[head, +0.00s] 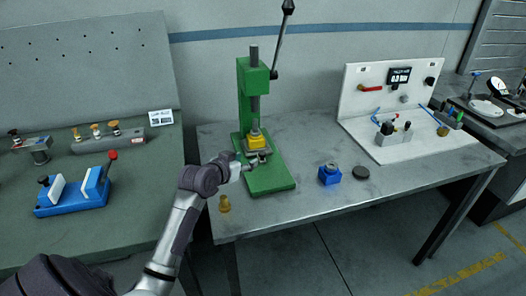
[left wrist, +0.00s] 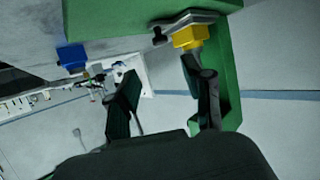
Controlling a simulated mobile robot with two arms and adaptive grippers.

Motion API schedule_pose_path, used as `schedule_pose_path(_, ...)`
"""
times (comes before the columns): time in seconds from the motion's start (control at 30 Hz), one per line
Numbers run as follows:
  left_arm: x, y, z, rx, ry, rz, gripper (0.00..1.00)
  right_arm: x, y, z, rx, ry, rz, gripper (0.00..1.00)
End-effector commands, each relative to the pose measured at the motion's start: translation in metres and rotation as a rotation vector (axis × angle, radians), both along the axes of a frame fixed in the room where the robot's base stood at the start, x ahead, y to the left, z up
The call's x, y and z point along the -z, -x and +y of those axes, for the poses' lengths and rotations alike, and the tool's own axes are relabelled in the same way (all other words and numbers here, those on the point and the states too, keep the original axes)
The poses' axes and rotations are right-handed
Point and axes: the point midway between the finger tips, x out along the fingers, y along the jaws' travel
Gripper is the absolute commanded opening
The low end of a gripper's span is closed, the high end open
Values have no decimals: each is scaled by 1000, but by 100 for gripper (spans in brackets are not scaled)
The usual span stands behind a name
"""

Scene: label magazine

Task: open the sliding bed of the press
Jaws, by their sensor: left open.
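The green press (head: 268,178) stands on the grey table, with a dark lever (head: 281,42) rising from its top. Its grey sliding bed (head: 256,156) carries a yellow block (head: 256,141) under the ram. In the left wrist view the bed (left wrist: 184,20), a small dark knob at its edge (left wrist: 158,36) and the yellow block (left wrist: 190,37) show near the top. My left gripper (head: 243,163) is at the front left of the bed, open and empty. In the left wrist view its fingers (left wrist: 160,72) are apart; the right one appears close to the yellow block. Contact cannot be told.
A blue block (head: 329,174) and a dark disc (head: 361,172) lie right of the press. A small brass piece (head: 224,204) stands near the front left edge. A white panel fixture (head: 378,100) is at the right. Bare table lies in front of the blue block.

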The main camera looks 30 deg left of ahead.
Motion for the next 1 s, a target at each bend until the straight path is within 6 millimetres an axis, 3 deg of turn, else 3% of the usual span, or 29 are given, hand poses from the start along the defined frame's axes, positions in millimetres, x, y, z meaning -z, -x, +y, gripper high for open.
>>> schedule_pose_path(0.03, 3, -11, 1, -1, 5, 1, 51, 1, 24, -3, 0, 5, 36, 40)
schedule_pose_path(0.1, 9, -26, 1, -1, 4, 1, 51, 1, 48, -6, -1, 10, 74, 40)
schedule_pose_path(0.2, 18, -45, 4, -2, 4, 2, 51, 0, 66, -7, -1, 13, 100, 40)
schedule_pose_path(0.27, 23, -57, 4, 0, 2, 2, 51, 0, 63, -7, -1, 12, 95, 40)
schedule_pose_path(0.43, 33, -82, 6, -1, 2, 2, 51, -2, 22, -5, -2, 7, 32, 40)
schedule_pose_path(0.57, 39, -94, 7, 0, 1, 2, 51, -3, 6, -5, -1, 7, 7, 40)
schedule_pose_path(1.0, 42, -101, 8, 0, -1, 2, 49, -1, 37, -8, 0, 12, 56, 40)
